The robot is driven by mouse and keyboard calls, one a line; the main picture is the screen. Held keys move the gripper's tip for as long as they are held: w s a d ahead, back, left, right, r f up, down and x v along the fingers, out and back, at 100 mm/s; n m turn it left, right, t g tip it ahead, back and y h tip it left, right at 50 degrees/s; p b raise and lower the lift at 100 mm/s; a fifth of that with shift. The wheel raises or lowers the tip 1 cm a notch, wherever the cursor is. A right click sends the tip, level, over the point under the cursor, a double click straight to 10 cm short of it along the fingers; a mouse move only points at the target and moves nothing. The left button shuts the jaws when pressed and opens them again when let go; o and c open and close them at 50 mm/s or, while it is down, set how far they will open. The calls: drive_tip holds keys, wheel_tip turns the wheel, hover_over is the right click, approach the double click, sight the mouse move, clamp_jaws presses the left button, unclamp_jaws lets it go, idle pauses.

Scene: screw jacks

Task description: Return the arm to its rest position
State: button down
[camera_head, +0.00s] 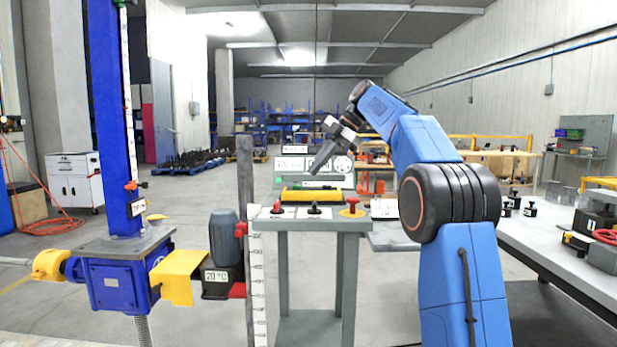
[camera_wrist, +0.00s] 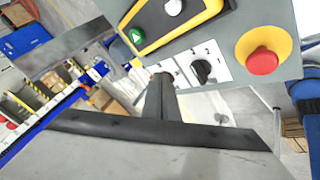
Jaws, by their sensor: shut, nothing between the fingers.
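My blue arm rises at the right in the head view and bends over toward the middle. My gripper (camera_head: 316,168) points down and left, shut and empty, in front of the display board (camera_head: 290,163) as seen there. It appears above the control stand (camera_head: 310,225); the exact gap is hard to judge. In the wrist view my dark gripper (camera_wrist: 160,78) is shut. Beyond it are the grey control panel (camera_wrist: 222,48), a black knob (camera_wrist: 203,70) and a red button (camera_wrist: 262,60) on a yellow base.
A blue screw jack (camera_head: 120,275) with a tall blue column and a grey motor (camera_head: 225,240) stands at the left. A workbench (camera_head: 560,250) with small parts runs along the right. A white cabinet (camera_head: 75,183) stands farther back. Open floor lies between.

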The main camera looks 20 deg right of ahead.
drive_tip(key=s+a+f+m+h, duration=0.1)
drive_tip(key=s+f+m, duration=0.25)
drive_tip(key=s, duration=0.45)
drive_tip(key=s+a+f+m+t+h, duration=0.1)
drive_tip(key=s+f+m, duration=0.2)
drive_tip(key=s+m, duration=0.35)
drive_tip(key=s+a+f+m+h, duration=0.1)
drive_tip(key=s+f+m+h, duration=0.2)
drive_tip(key=s, duration=0.7)
drive_tip(key=s+d+f+m+t+h, duration=0.1)
drive_tip(key=s+f+m, duration=0.9)
drive_tip(key=s+f, duration=1.5)
drive_tip(key=shift+d+f+m+t+h, duration=0.3)
drive_tip(key=shift+d+f+m+h, duration=0.15)
drive_tip(key=shift+d, duration=0.55)
